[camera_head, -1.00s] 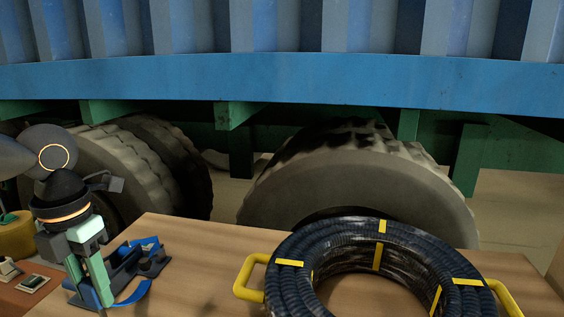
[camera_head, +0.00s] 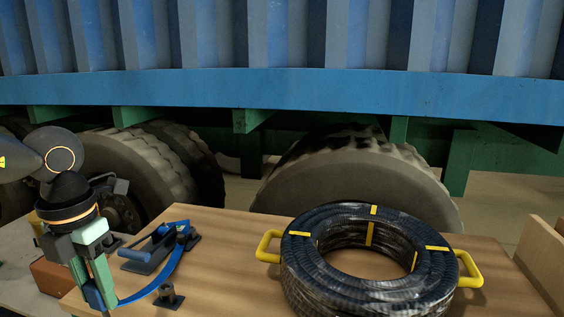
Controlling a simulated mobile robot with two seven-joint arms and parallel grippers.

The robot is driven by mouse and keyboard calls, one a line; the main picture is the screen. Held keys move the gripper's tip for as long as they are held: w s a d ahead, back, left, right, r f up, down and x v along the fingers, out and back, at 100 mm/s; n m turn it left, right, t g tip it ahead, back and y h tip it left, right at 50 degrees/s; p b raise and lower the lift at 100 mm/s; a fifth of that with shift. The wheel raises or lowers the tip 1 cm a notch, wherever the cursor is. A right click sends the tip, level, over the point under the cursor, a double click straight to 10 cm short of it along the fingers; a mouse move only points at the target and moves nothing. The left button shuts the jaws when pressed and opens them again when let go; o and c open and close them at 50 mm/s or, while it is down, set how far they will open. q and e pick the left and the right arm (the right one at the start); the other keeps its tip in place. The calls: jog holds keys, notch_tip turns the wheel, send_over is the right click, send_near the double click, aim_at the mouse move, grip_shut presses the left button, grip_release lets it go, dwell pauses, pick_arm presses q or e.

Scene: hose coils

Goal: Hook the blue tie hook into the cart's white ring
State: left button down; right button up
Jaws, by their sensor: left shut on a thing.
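My left gripper (camera_head: 101,292) is at the lower left, pointing down beside the left edge of the wooden cart top (camera_head: 235,232). It is shut on the blue tie (camera_head: 160,282) at its end. The hook itself is mostly hidden between and behind the fingers. The tie's blue strap runs from the fingers up and right to a blue and dark fastening piece (camera_head: 150,250) on the cart top. I cannot make out the white ring. My right gripper is not in view.
A dark hose coil (camera_head: 318,278) with yellow bands and yellow side handles lies on the cart top. A small dark post (camera_head: 168,297) stands left of it. Large tyres (camera_head: 350,190) and a blue container (camera_head: 300,85) are behind. A wooden board (camera_head: 545,262) is at right.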

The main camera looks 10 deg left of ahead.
pick_arm(q)
jog(key=r+p, duration=0.2)
jog(key=w+r+p, duration=0.1)
jog(key=r, duration=0.2)
jog(key=shift+w+r+p, duration=0.1)
jog(key=shift+r+p, duration=0.05)
jog(key=shift+p, duration=0.25)
notch_tip(320, 180, up, 14)
jog(key=p, duration=1.4)
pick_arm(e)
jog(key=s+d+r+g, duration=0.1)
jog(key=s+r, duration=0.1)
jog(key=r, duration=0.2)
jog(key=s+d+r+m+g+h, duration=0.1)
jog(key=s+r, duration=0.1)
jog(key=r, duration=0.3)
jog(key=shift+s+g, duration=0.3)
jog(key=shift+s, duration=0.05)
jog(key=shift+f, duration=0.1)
